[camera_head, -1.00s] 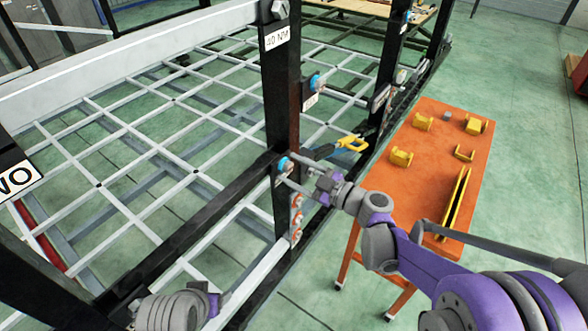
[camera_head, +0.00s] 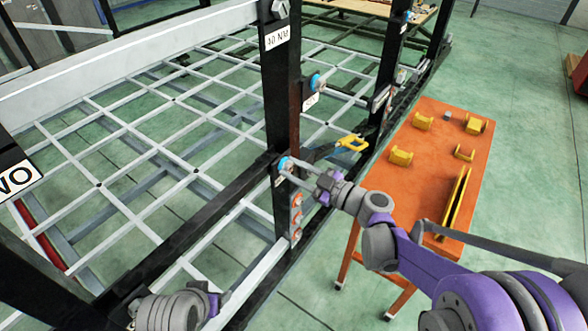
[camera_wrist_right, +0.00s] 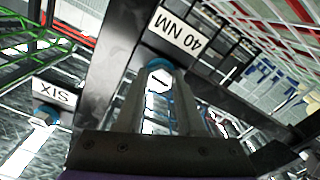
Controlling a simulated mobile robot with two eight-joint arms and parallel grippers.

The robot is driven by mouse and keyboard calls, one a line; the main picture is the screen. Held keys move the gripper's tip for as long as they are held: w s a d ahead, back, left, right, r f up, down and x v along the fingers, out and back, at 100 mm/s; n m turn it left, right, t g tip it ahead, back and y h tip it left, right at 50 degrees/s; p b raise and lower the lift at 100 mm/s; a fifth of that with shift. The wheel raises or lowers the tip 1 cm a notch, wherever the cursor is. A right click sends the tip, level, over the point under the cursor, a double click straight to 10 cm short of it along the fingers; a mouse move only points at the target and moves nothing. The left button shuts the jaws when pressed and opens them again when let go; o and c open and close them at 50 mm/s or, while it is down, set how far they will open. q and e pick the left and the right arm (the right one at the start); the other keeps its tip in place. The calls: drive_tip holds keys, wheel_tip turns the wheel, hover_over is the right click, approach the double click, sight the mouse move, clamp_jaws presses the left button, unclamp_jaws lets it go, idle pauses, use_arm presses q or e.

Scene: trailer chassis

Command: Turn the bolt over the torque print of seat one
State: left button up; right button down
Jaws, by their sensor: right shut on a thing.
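The bolt with a blue collar (camera_head: 284,163) sits on the side of the black post. My right gripper (camera_head: 290,170) reaches it from the right, its two long fingers shut on the bolt. In the right wrist view the blue collar (camera_wrist_right: 158,64) shows between the fingertips, just below a white "40 NM" print (camera_wrist_right: 178,32). Another blue-collared bolt (camera_wrist_right: 44,118) is at the left there, under a "SIX" plate (camera_wrist_right: 54,92). I see no label reading "one". Part of my left arm shows at the bottom left of the head view; its fingers do not show.
Several orange-ringed fittings (camera_head: 296,215) sit below my gripper. An orange table (camera_head: 420,190) with yellow parts stands at the right. Green floor is open beyond.

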drive_tip(key=m, duration=0.6)
drive_tip(key=m+b, duration=0.1)
drive_tip(key=m, duration=0.5)
drive_tip(key=shift+a+f, duration=0.1)
drive_tip(key=m+b, duration=0.1)
drive_tip(key=m, duration=0.5)
drive_tip(key=shift+m, duration=0.4)
drive_tip(key=m+b, duration=0.1)
drive_tip(key=m, duration=0.4)
drive_tip(key=m+b, duration=0.1)
drive_tip(key=m, duration=0.5)
drive_tip(key=shift+m+b, duration=0.3)
drive_tip(key=m+b, duration=0.1)
drive_tip(key=m, duration=0.4)
drive_tip(key=shift+m, duration=0.3)
drive_tip(key=m+b, duration=0.1)
drive_tip(key=m, duration=0.4)
use_arm(q)
wheel_tip(320, 180, down, 10)
drive_tip(key=s+b, duration=0.1)
drive_tip(key=s, duration=0.2)
drive_tip(key=shift+f+g+b, duration=0.15)
drive_tip(key=shift+g+b, duration=0.15)
drive_tip(key=shift+g, duration=0.1)
use_arm(e)
drive_tip(key=m, duration=0.5)
drive_tip(key=shift+m, duration=0.4)
